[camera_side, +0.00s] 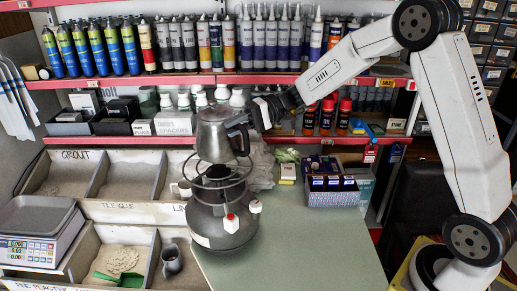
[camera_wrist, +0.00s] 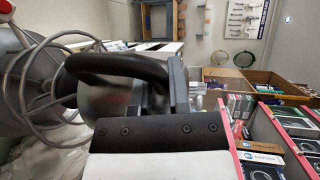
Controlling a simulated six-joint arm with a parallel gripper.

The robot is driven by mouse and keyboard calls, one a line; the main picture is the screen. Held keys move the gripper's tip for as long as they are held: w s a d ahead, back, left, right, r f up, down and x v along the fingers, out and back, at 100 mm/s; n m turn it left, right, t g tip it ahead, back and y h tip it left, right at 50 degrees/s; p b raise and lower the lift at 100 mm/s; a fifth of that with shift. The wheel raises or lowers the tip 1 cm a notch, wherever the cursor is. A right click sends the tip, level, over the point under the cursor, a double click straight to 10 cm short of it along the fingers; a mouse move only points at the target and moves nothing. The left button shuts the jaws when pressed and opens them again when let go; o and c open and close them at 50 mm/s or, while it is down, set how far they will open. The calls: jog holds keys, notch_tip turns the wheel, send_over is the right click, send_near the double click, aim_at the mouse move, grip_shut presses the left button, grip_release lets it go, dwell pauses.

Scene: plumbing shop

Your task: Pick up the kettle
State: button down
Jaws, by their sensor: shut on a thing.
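The kettle (camera_side: 212,136) is a grey metal jug with a dark handle. In the side view it is upright, above the ring on top of a squat grey gas bottle (camera_side: 222,218). I cannot tell whether its base touches the ring. My gripper (camera_side: 252,118) comes from the right and is shut on the kettle's handle. In the wrist view the black handle (camera_wrist: 118,66) and part of the kettle's body fill the middle. The bottle's wire ring (camera_wrist: 40,75) shows at the left of that view.
A green counter (camera_side: 290,245) lies right of the bottle, its front clear. A box of small blue packs (camera_side: 333,190) stands at its back. A scale (camera_side: 36,230) and powder bins (camera_side: 125,255) are at the left. Shelves of tubes (camera_side: 270,40) stand close behind.

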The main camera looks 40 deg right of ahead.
jog(key=s+r, duration=0.1)
jog(key=r, duration=0.1)
jog(key=s+r, duration=0.2)
jog(key=shift+s+d+r, duration=0.2)
jog(key=shift+s+r, duration=0.05)
jog(key=shift+s, duration=0.05)
jog(key=s+r, duration=0.4)
jog(key=s, duration=0.4)
jog(key=shift+s+d, duration=0.4)
jog(key=shift+d, duration=0.05)
jog(key=shift+s, duration=0.15)
dwell(0.8)
